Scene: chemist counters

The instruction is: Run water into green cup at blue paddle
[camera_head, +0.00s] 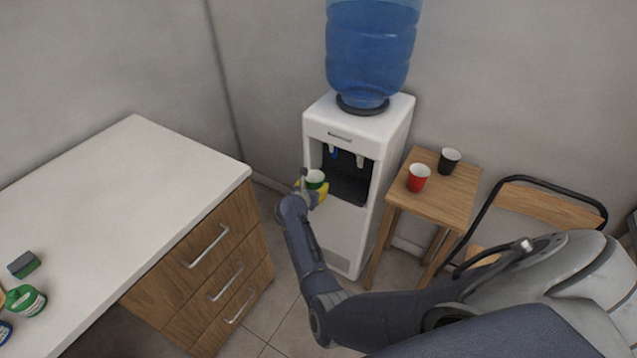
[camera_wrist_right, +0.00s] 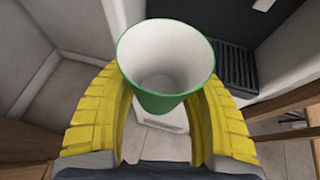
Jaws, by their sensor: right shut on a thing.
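The green cup (camera_head: 315,178) is upright with a white inside. It also shows in the right wrist view (camera_wrist_right: 166,66), and its inside looks empty there. My right gripper (camera_head: 313,189) has yellow fingers shut on the cup's sides, just in front of the dispenser's opening. The white water dispenser (camera_head: 341,232) stands against the wall with a blue bottle on top. The blue paddle (camera_head: 333,152) is at the left of its recess, above and a little behind the cup. A pale paddle (camera_head: 359,160) is to its right. The left gripper is out of view.
A wooden stool (camera_head: 451,203) right of the dispenser holds a red cup (camera_head: 418,178) and a black cup (camera_head: 449,161). A folding chair (camera_head: 545,202) stands further right. A white-topped counter (camera_head: 122,205) with drawers is at the left, mostly clear, with a sponge (camera_head: 24,265) near its left edge.

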